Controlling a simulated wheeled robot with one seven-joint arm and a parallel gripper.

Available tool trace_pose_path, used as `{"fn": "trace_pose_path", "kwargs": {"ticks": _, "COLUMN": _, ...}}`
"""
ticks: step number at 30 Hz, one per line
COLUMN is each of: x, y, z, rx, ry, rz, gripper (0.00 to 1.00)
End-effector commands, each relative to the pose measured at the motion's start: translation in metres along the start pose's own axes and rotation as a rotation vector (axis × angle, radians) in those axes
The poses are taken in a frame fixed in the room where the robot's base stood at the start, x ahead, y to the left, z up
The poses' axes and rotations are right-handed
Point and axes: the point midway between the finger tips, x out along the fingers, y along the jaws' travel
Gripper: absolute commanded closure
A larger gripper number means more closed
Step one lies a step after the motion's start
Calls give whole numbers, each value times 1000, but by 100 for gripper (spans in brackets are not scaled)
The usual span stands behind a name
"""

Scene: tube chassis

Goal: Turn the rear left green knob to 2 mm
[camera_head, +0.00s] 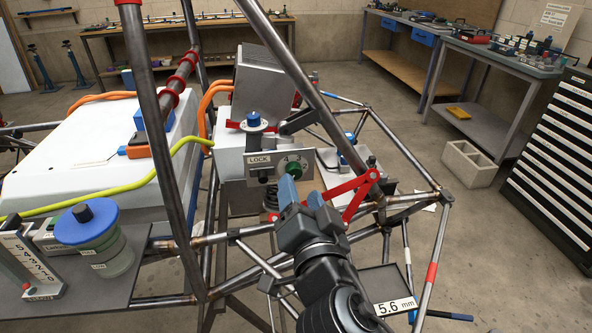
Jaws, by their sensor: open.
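The green knob (296,171) sits on a grey plate (307,157) at the rear of the tube chassis, right of a label reading LOCK (259,160). Small marks surround the knob, too small to read surely. My gripper (301,194) is just in front of and below the knob, its two blue-tipped fingers apart and empty. I cannot tell whether a fingertip touches the knob.
Steel tubes (305,83) cross above and beside the plate. A red bracket (352,193) stands close to the right of my gripper. A blue-topped knob (253,119) is above the plate. A white box (95,165) fills the left.

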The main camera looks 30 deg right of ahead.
Motion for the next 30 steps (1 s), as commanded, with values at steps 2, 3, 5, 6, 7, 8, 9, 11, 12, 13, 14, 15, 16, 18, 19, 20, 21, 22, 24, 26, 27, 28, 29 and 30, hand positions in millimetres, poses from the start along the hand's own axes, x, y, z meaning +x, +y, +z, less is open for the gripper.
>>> {"fn": "trace_pose_path", "kwargs": {"ticks": 2, "x": 14, "y": -3, "z": -2, "rx": 0, "ry": 0, "rz": 0, "gripper": 43}}
{"fn": "trace_pose_path", "kwargs": {"ticks": 3, "x": 20, "y": -3, "z": -2, "rx": 0, "ry": 0, "rz": 0, "gripper": 43}}
{"fn": "trace_pose_path", "kwargs": {"ticks": 5, "x": 28, "y": -3, "z": -2, "rx": 0, "ry": 0, "rz": 0, "gripper": 43}}
{"fn": "trace_pose_path", "kwargs": {"ticks": 6, "x": 33, "y": -2, "z": -2, "rx": -1, "ry": 0, "rz": 0, "gripper": 43}}
{"fn": "trace_pose_path", "kwargs": {"ticks": 7, "x": 36, "y": -2, "z": -2, "rx": -1, "ry": 0, "rz": 0, "gripper": 43}}
{"fn": "trace_pose_path", "kwargs": {"ticks": 8, "x": 39, "y": -2, "z": -2, "rx": 0, "ry": 0, "rz": 0, "gripper": 43}}
{"fn": "trace_pose_path", "kwargs": {"ticks": 9, "x": 42, "y": -2, "z": -1, "rx": 0, "ry": 0, "rz": 0, "gripper": 43}}
{"fn": "trace_pose_path", "kwargs": {"ticks": 11, "x": 46, "y": -1, "z": -1, "rx": 0, "ry": -1, "rz": 0, "gripper": 43}}
{"fn": "trace_pose_path", "kwargs": {"ticks": 12, "x": 47, "y": -1, "z": 0, "rx": 0, "ry": -1, "rz": 0, "gripper": 43}}
{"fn": "trace_pose_path", "kwargs": {"ticks": 13, "x": 48, "y": -1, "z": 0, "rx": 0, "ry": -1, "rz": 0, "gripper": 43}}
{"fn": "trace_pose_path", "kwargs": {"ticks": 14, "x": 48, "y": -1, "z": 0, "rx": 0, "ry": -1, "rz": 0, "gripper": 43}}
{"fn": "trace_pose_path", "kwargs": {"ticks": 15, "x": 49, "y": 0, "z": 0, "rx": 0, "ry": -1, "rz": 0, "gripper": 43}}
{"fn": "trace_pose_path", "kwargs": {"ticks": 16, "x": 49, "y": 0, "z": 0, "rx": 0, "ry": -1, "rz": 0, "gripper": 43}}
{"fn": "trace_pose_path", "kwargs": {"ticks": 18, "x": 49, "y": 0, "z": 0, "rx": 0, "ry": -1, "rz": -1, "gripper": 43}}
{"fn": "trace_pose_path", "kwargs": {"ticks": 19, "x": 49, "y": 0, "z": 0, "rx": 0, "ry": -1, "rz": -1, "gripper": 43}}
{"fn": "trace_pose_path", "kwargs": {"ticks": 20, "x": 49, "y": 0, "z": 0, "rx": 0, "ry": -1, "rz": -1, "gripper": 43}}
{"fn": "trace_pose_path", "kwargs": {"ticks": 21, "x": 49, "y": 0, "z": 0, "rx": 0, "ry": -1, "rz": -1, "gripper": 45}}
{"fn": "trace_pose_path", "kwargs": {"ticks": 22, "x": 49, "y": 0, "z": 0, "rx": 0, "ry": -1, "rz": -1, "gripper": 48}}
{"fn": "trace_pose_path", "kwargs": {"ticks": 24, "x": 48, "y": 0, "z": 0, "rx": 0, "ry": -1, "rz": -1, "gripper": 55}}
{"fn": "trace_pose_path", "kwargs": {"ticks": 26, "x": 48, "y": 0, "z": 0, "rx": 0, "ry": -1, "rz": -1, "gripper": 60}}
{"fn": "trace_pose_path", "kwargs": {"ticks": 27, "x": 48, "y": 0, "z": 0, "rx": 0, "ry": -1, "rz": -1, "gripper": 64}}
{"fn": "trace_pose_path", "kwargs": {"ticks": 28, "x": 48, "y": 0, "z": 0, "rx": 0, "ry": -1, "rz": -1, "gripper": 67}}
{"fn": "trace_pose_path", "kwargs": {"ticks": 29, "x": 48, "y": 0, "z": 0, "rx": 0, "ry": -1, "rz": -1, "gripper": 70}}
{"fn": "trace_pose_path", "kwargs": {"ticks": 30, "x": 48, "y": 0, "z": 0, "rx": -1, "ry": -1, "rz": -1, "gripper": 74}}
